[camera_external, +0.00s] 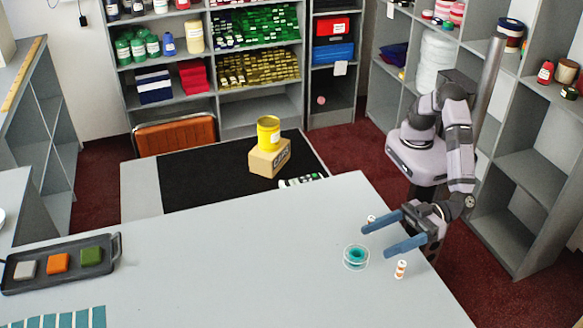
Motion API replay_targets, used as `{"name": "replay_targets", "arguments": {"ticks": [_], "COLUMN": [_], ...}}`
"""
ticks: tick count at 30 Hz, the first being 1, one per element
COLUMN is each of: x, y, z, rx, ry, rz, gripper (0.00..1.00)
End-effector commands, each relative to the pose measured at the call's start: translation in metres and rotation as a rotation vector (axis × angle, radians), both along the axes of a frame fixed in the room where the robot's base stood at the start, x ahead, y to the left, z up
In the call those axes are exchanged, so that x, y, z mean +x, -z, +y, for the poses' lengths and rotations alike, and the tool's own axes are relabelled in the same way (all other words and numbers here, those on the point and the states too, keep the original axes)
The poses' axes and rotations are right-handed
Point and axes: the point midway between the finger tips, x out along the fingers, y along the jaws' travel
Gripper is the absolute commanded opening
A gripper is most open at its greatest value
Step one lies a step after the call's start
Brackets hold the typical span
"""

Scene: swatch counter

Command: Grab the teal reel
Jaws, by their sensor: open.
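The teal reel (356,256) lies on the light grey counter, near its right end. It looks like a low spool with a teal middle and a pale, see-through rim. My gripper (376,239) is open and empty, with its two blue fingers pointing left. In the picture the fingertips are just above and right of the reel, apart from it as far as I can see. How high the fingers are above the counter is hard to tell.
A small white and orange bottle (400,269) stands right of the reel; a similar one (371,220) is partly hidden behind the fingers. A dark tray (60,262) with grey, orange and green blocks is at the left. The middle of the counter (230,250) is clear.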

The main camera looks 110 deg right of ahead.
Motion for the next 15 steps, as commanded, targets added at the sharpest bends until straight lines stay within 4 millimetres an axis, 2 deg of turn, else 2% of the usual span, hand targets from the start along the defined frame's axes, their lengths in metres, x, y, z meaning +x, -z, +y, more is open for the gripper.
{"name": "replay_targets", "arguments": {"ticks": [3,6,11,15], "x": [-0.014,-0.02,-0.024,-0.018], "y": [0.022,0.032,0.038,0.038], "z": [0.002,0.001,0.001,0.0], "rx": [-0.105,-0.157,-0.187,-0.188], "ry": [0.024,0.036,0.043,0.044], "rz": [0.033,0.05,0.061,0.061], "gripper": [0.71,0.71,0.71,0.71]}}
